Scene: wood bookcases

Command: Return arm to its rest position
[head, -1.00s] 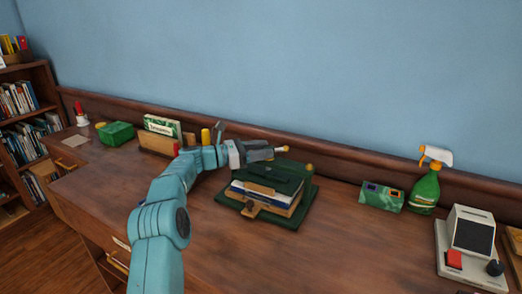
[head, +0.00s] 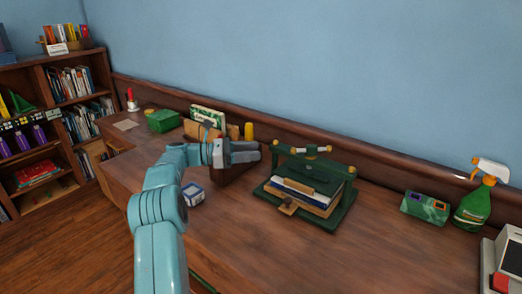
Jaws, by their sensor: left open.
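My left arm reaches in from the bottom left over the wooden desk (head: 240,245). Its grey gripper (head: 256,151) is open and empty, pointing right, with its fingertips just left of the green press (head: 345,205) in the picture. The gap between them is hard to judge. The press has a green crossbar with a pale handle (head: 303,149) on top, and a stack of books (head: 305,196) lies in it. My right gripper is not in view.
A small blue-and-white box (head: 193,194) sits close to my forearm. Behind the gripper are a wooden file holder (head: 198,132) and a yellow cylinder (head: 249,131). A green spray bottle (head: 474,203) and a green box (head: 425,207) stand right. The front desk is clear.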

